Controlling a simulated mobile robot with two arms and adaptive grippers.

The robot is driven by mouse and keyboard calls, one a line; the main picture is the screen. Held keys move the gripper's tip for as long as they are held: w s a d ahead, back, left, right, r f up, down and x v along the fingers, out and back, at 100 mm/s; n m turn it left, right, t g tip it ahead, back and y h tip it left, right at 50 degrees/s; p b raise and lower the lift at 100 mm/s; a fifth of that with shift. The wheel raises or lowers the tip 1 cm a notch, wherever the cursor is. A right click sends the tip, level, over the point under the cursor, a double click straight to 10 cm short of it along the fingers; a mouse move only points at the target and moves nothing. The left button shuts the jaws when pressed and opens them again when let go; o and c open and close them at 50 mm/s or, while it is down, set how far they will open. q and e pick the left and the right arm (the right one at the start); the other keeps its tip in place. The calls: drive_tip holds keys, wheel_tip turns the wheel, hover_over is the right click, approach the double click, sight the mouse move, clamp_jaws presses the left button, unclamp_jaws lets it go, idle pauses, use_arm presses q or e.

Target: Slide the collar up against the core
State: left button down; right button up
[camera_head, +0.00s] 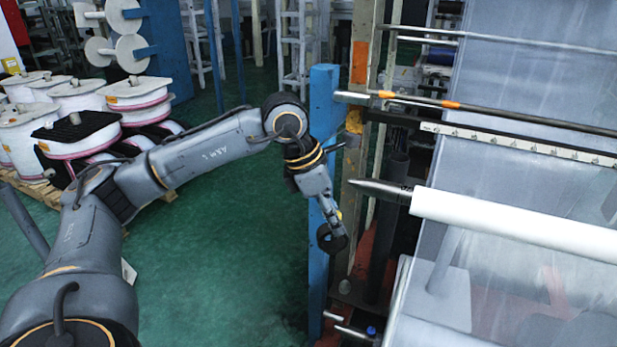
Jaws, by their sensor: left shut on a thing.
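My left gripper (327,213) hangs down from my left arm, in front of the blue post. It is shut on a small dark ring, the collar (330,241), at its fingertips. The white core (515,226) is a long roll that slants down to the right across the machine. A dark shaft (380,190) with a pointed end sticks out of the core's left end. The collar is to the left of the shaft's tip and lower in the picture, apart from it. My right gripper is not in view.
A blue post (320,185) stands right behind my gripper. A metal bar (460,105) with orange marks crosses above the core. Clear film (545,75) hangs on the right. Large white spools (78,133) stand on a pallet at left. The green floor (225,240) is open.

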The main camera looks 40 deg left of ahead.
sight(378, 181)
use_arm(q)
drive_tip(key=w+a+r+n+t+y, duration=0.15)
drive_tip(key=a+r+n+y, duration=0.45)
drive_tip(key=n, duration=0.6)
drive_tip(key=shift+w+a+f+h+p, duration=0.7)
drive_tip(key=shift+w+a+p, duration=1.05)
drive_tip(key=shift+w, duration=3.15)
drive_tip(key=shift+w+d+p, duration=0.25)
drive_tip(key=shift+w+d, duration=0.1)
drive_tip(key=shift+d, duration=0.9)
drive_tip(key=shift+w+d+p, duration=0.2)
drive_tip(key=shift+w+d, duration=0.1)
drive_tip(key=shift+d, duration=0.9)
drive_tip(key=shift+w+d+p, duration=0.25)
drive_tip(key=shift+w+d, duration=0.1)
drive_tip(key=shift+d, duration=0.9)
drive_tip(key=shift+w+d, duration=0.2)
drive_tip(key=shift+d, duration=0.7)
drive_tip(key=shift+w+d, duration=0.2)
drive_tip(key=shift+d, duration=0.7)
drive_tip(key=shift+w+d, duration=0.1)
drive_tip(key=shift+d, duration=0.15)
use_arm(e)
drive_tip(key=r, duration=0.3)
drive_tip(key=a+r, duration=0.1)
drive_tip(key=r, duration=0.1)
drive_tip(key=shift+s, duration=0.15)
